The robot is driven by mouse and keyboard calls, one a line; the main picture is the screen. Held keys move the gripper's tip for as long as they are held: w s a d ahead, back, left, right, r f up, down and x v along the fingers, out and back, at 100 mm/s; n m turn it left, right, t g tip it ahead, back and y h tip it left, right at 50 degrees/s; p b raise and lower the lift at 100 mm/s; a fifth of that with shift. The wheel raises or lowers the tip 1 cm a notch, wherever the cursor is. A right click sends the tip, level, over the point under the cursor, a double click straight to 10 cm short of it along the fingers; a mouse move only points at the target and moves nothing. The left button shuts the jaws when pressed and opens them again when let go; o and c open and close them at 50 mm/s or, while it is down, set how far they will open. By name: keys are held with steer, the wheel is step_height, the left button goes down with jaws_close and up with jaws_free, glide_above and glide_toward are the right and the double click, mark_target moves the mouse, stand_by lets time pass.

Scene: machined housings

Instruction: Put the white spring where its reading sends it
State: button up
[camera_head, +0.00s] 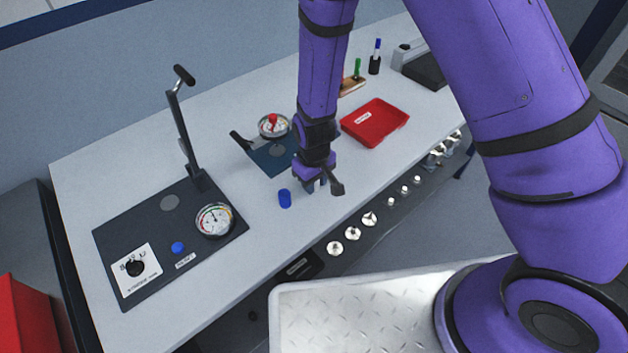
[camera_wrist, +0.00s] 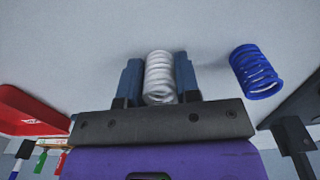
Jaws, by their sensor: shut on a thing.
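My gripper (camera_head: 316,186) is low over the front part of the bench, just right of a blue spring. In the wrist view its fingers (camera_wrist: 159,82) are shut on the white spring (camera_wrist: 160,70), one on each side. A dark test plate (camera_head: 140,225) at the left carries a lever press (camera_head: 184,135), a round gauge (camera_head: 214,219), a blue button (camera_head: 178,248) and a black selector knob (camera_head: 135,267). The gauge's reading is too small to tell.
The blue spring (camera_head: 285,198) stands close by; it also shows in the wrist view (camera_wrist: 256,72). Behind my gripper is a blue plate (camera_head: 270,160) with a red-topped gauge (camera_head: 273,124). A labelled red tray (camera_head: 376,122) lies right. A red bin (camera_head: 30,318) is lower left.

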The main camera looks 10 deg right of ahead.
steer(key=shift+f, duration=0.1)
steer(key=o, duration=1)
step_height(320, 180, up, 11)
steer(key=shift+f, duration=0.15)
steer(key=shift+r, duration=0.8)
